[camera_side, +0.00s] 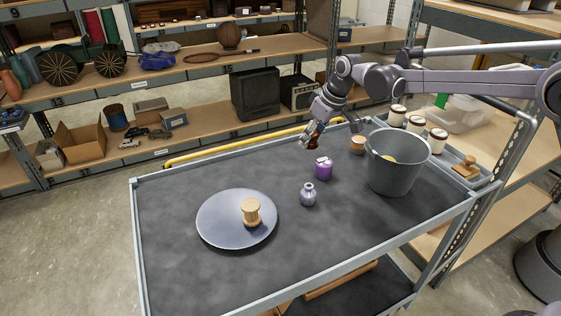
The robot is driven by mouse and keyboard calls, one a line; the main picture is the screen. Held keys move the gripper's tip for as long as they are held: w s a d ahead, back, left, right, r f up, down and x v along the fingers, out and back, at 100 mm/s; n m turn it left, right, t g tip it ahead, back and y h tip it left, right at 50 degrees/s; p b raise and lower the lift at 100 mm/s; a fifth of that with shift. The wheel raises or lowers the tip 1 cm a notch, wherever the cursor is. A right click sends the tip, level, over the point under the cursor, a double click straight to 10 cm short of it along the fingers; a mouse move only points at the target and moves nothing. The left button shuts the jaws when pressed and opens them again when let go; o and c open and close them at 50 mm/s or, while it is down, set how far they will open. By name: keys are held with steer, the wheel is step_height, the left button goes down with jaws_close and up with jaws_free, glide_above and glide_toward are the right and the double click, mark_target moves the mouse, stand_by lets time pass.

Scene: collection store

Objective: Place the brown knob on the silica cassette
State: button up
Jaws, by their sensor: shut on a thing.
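My gripper (310,137) is behind the purple block and slightly left of it in the side view, pointing down toward the cart top. It is shut on a small dark reddish-brown thing, which looks like the brown knob (313,144). The fingers partly hide it, and I cannot tell its exact height above the surface. The small purple block with a pale mark on top (324,170) is probably the silica cassette. It stands on the dark cart top, apart from the gripper.
A small silvery vase (308,196) stands in front of the purple block. A round grey plate (220,226) bears another spool (251,212). The cart's left rear is clear.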

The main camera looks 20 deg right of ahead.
steer(key=d+r+m+h, duration=0.3)
steer(key=d+m, duration=0.5)
steer(key=d, duration=2.4)
glide_above(358, 136)
steer(key=s, duration=0.2)
steer(key=f, duration=0.7)
steer(key=shift+w+a, duration=0.15)
steer(key=shift+a, duration=0.1)
steer(key=shift+f, duration=2.1)
steer(key=shift+f, duration=0.1)
steer(key=o, duration=1.3)
